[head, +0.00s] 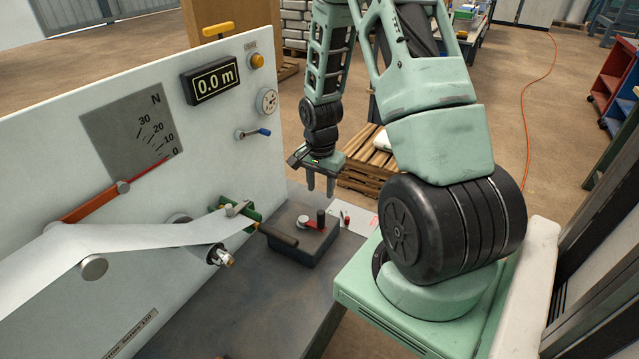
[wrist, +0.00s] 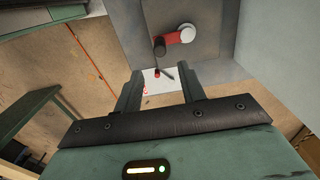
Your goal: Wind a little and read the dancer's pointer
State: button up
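The dancer's scale (head: 128,130) is a grey plate marked N, 0 to 30, on the white panel. Its red pointer (head: 150,170) lies at the 0 mark, on a red arm with a grey pivot. The length display (head: 210,80) reads 0.0 m. A white web (head: 140,238) runs over rollers to a green clamp (head: 248,212) with a dark handle. A dark box (head: 292,250) carries a red crank (head: 312,225) with a black knob, also in the wrist view (wrist: 174,39). My gripper (head: 320,188) is open and empty above and behind the crank, apart from it.
A white sheet (head: 357,219) with small red and dark items lies on the grey bench (head: 250,310). The panel (head: 60,150) stands close along the left. It also holds a small gauge (head: 267,101), a blue lever (head: 262,131) and an amber lamp (head: 257,61).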

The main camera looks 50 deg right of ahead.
aim_at(321, 212)
notch_tip(321, 212, down, 10)
jog(key=b, duration=0.8)
jog(key=shift+d+f, duration=0.1)
jog(key=shift+r, duration=0.25)
jog(key=shift+f, duration=0.1)
jog(key=c, duration=0.8)
jog(key=shift+c, duration=0.2)
